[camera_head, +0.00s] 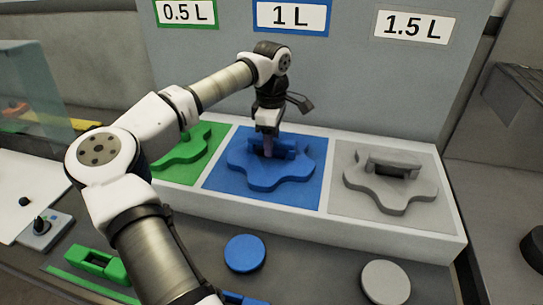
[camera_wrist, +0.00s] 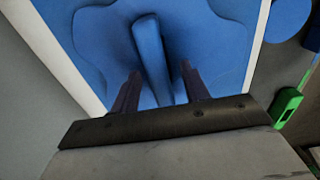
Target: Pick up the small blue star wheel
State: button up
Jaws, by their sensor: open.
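The blue star wheel (camera_head: 265,180) lies flat on the blue panel below the 1 L label, with a raised bar handle on top. My gripper (camera_head: 268,148) points down at this handle from above. In the wrist view, the open gripper (camera_wrist: 160,82) has one dark finger on each side of the wheel's handle (camera_wrist: 151,50), with a gap visible on both sides. The wheel still lies on its panel. The fingertips are partly hidden in the head view, so their exact depth beside the handle is unclear.
A green star wheel (camera_head: 183,150) lies to the left, partly behind my arm, and a grey one (camera_head: 390,188) to the right. A white-edged tray (camera_head: 400,240) holds the panels. A blue disc (camera_head: 245,253) and a grey disc (camera_head: 386,282) lie in front. A wall stands behind.

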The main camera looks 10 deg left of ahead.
jog(key=shift+f, duration=0.25)
jog(key=shift+c, duration=0.3)
grip_shut()
dwell(1.3)
